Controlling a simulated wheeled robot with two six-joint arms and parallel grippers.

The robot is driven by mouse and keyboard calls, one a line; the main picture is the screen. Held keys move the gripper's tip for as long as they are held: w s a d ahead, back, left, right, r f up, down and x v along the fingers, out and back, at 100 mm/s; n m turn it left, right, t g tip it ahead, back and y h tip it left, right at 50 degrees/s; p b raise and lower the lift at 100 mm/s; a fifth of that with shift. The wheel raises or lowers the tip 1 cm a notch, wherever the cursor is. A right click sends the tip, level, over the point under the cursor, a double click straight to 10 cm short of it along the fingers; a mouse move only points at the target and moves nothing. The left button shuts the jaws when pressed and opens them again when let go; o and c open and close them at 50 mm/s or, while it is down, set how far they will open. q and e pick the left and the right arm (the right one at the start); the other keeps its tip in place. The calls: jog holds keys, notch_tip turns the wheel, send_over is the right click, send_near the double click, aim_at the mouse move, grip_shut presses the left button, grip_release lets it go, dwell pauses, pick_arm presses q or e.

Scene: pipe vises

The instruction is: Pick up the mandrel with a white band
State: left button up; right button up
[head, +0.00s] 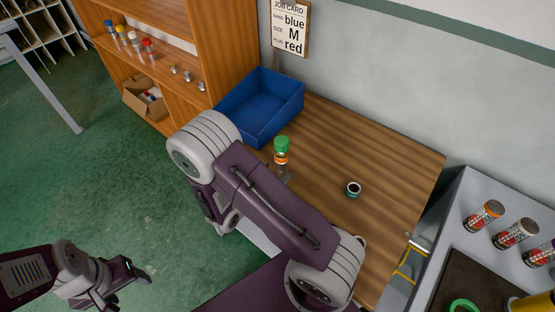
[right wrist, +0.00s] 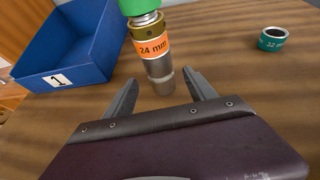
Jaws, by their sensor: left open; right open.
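A smaller white-topped piece (head: 133,38) stands on the shelf. I cannot tell for sure which is the mandrel meant. My right gripper (right wrist: 160,86) is open at a metal piece with a green top and orange "24 mm" label (right wrist: 153,48), upright on the table; its foot shows between or just beyond the fingertips. My left gripper (head: 140,284) is open and empty, over the floor.
A blue bin (head: 285,108) marked 1 and a teal ring (head: 354,189) are on the wooden table (head: 395,150). The shelf (head: 180,95) holds other coloured pieces. A job card (head: 290,27) reads blue, M, red. A green ring (head: 462,305) lies at the lower right.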

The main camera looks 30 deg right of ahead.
aim_at(286, 163)
jog(key=shift+d, duration=0.25)
jog(key=shift+w+d+f, duration=0.1)
jog(key=shift+w+d, duration=0.1)
jog(key=shift+d, duration=0.2)
jog(key=shift+w+d+f, duration=0.3)
jog(key=shift+d+f, duration=0.05)
jog(key=shift+d, duration=0.2)
jog(key=p+x, duration=0.1)
jog(key=x, duration=0.3)
jog(key=shift+d, duration=0.4)
jog(key=shift+w+d+f, duration=0.1)
jog(key=shift+w, duration=0.1)
pick_arm(q)
jog(key=shift+s+a+r, duration=0.25)
jog(key=shift+a+r, duration=0.2)
jog(key=shift+a, duration=0.1)
pick_arm(e)
grip_shut()
